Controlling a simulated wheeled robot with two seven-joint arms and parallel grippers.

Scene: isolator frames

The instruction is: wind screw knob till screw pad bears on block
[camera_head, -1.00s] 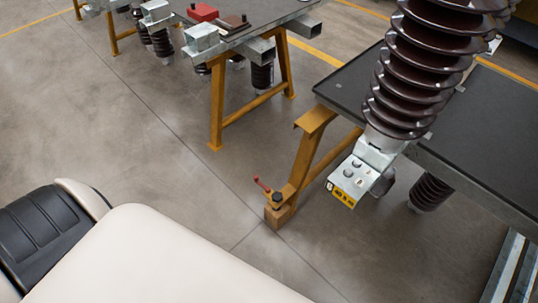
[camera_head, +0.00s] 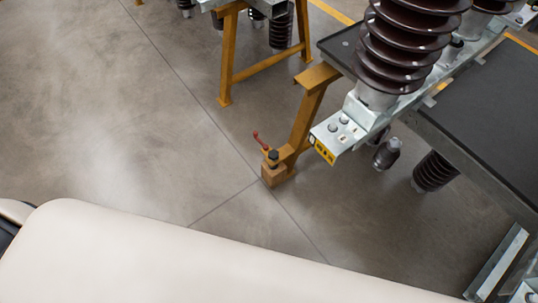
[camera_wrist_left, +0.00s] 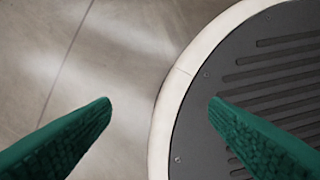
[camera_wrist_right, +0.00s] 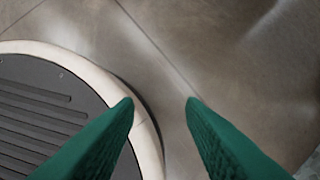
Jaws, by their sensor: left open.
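A small black screw knob (camera_head: 273,155) stands at the foot of the yellow trestle leg. A wooden block (camera_head: 276,176) lies on the floor under that foot. A red lever (camera_head: 259,140) sticks up beside the knob. The screw pad cannot be made out at this size. My left gripper (camera_wrist_left: 160,105) shows in the left wrist view, its green fingers apart with nothing between them. My right gripper (camera_wrist_right: 160,103) shows in the right wrist view, its green fingers also apart and empty. Neither gripper is in the head view, and both are away from the knob.
A steel bracket (camera_head: 340,130) with a yellow label overhangs right of the trestle leg (camera_head: 305,110), below a brown ribbed insulator (camera_head: 405,45). A dark-topped table (camera_head: 490,120) stands at right. Another trestle (camera_head: 228,60) is behind. Floor (camera_head: 130,120) left of the block is clear.

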